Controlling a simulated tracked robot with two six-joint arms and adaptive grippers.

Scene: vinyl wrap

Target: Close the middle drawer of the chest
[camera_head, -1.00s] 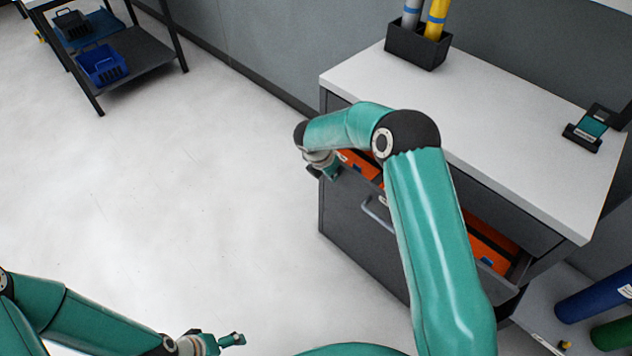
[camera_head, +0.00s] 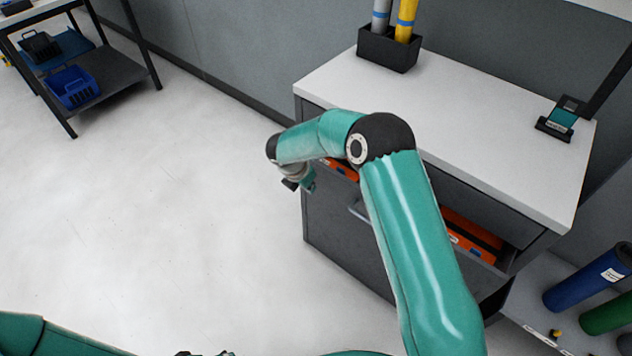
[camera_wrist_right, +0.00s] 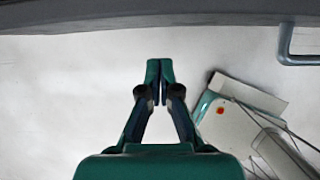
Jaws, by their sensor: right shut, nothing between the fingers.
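The chest (camera_head: 325,225) stands right of centre in the head view, with a dark grey body. Its middle drawer is partly open, and orange boxes (camera_head: 476,240) show inside. The drawer front's handle (camera_head: 358,210) is partly behind my right arm; it also shows in the wrist view (camera_wrist_right: 286,42). My right gripper (camera_head: 300,184) is at the drawer's left end, on the floor side of the front. In the wrist view its fingers (camera_wrist_right: 160,74) are together and empty, apart from the dark drawer front (camera_wrist_right: 150,14). Only a sliver of my left gripper (camera_head: 205,353) shows at the bottom edge.
A white top (camera_head: 480,125) covers the chest, bearing a black holder (camera_head: 388,50) with tubes and a small device (camera_head: 557,120). Blue (camera_head: 588,277) and green rolls lie at lower right. A shelf unit (camera_head: 105,80) stands at upper left. The floor between is clear.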

